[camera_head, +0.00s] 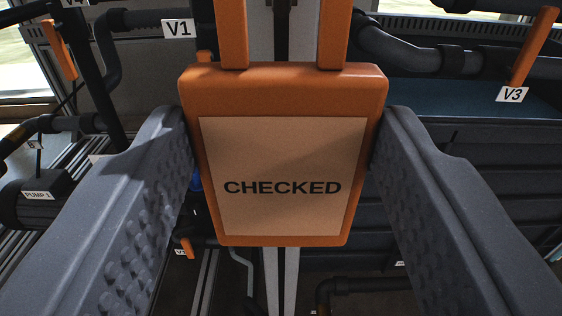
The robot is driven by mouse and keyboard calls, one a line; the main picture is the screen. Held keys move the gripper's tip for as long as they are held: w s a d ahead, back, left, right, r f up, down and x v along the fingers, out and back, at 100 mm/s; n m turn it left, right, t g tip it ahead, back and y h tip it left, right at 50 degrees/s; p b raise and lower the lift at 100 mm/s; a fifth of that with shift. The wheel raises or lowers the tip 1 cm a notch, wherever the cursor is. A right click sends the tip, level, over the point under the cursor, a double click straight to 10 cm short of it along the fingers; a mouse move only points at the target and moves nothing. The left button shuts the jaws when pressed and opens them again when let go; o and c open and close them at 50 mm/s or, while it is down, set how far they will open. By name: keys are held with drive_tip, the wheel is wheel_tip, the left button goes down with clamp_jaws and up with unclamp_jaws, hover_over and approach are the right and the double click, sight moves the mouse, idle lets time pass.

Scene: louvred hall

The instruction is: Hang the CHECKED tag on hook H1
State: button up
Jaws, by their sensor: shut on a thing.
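The CHECKED tag (282,215) is an orange plate with a tan label and black lettering, upright and facing me in the middle of the view. Two orange strips rise from its top edge and run out of the picture. My gripper (285,150) is shut on the tag, with one grey studded finger against its left side and the other against its right side. Hook H1 cannot be made out; the tag hides part of what lies behind it.
A pale upright post (273,270) stands behind the tag. Dark pipes carry labels V1 (178,28) and V3 (512,95), with an orange handle (535,45) at upper right. A PUMP 1 label (38,194) shows at left. Windows are at the upper left.

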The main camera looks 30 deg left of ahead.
sight(281, 121)
drive_tip(key=shift+w, duration=0.1)
drive_tip(key=shift+p+x, duration=1)
drive_tip(key=shift+x, duration=1.7)
drive_tip(key=shift+f, duration=0.8)
drive_tip(key=o, duration=1)
